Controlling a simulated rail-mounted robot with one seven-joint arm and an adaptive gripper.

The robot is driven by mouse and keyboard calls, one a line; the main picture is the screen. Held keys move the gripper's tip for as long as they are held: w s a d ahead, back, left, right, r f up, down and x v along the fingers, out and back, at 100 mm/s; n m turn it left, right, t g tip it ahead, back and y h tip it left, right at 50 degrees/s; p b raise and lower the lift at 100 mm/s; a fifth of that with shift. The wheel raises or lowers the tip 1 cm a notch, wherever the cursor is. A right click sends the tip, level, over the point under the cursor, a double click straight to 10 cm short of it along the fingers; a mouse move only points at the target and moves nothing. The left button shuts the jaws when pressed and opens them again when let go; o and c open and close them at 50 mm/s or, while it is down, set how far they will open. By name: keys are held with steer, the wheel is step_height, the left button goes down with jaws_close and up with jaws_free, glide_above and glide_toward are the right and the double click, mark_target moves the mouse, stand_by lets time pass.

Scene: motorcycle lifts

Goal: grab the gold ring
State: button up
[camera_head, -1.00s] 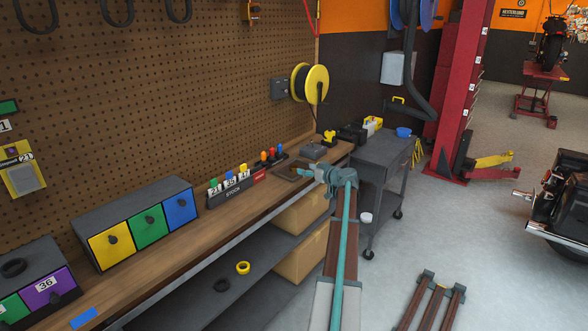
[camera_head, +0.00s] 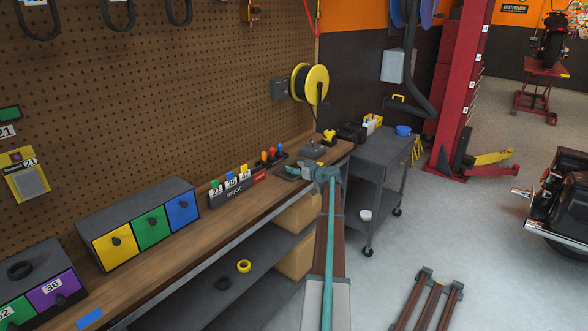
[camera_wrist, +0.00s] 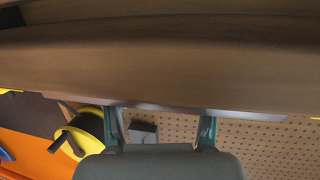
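A gold-yellow ring (camera_head: 244,266) lies on the lower shelf under the workbench, beside a black ring (camera_head: 223,283). My gripper (camera_head: 296,172) is at the far end of the bench, at benchtop height, well above and to the right of the gold ring. In the wrist view the two teal fingers of my gripper (camera_wrist: 158,113) are spread apart with nothing visible between them. The gold ring does not show in the wrist view.
The wooden benchtop (camera_head: 170,262) overhangs the lower shelf (camera_head: 200,300). Cardboard boxes (camera_head: 297,255) stand on the shelf right of the ring. A grey cart (camera_head: 385,155) stands beyond the bench. Open floor lies to the right.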

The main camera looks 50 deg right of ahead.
steer(key=c, duration=0.9)
steer(key=shift+c, duration=0.2)
steer(key=shift+r, duration=0.1)
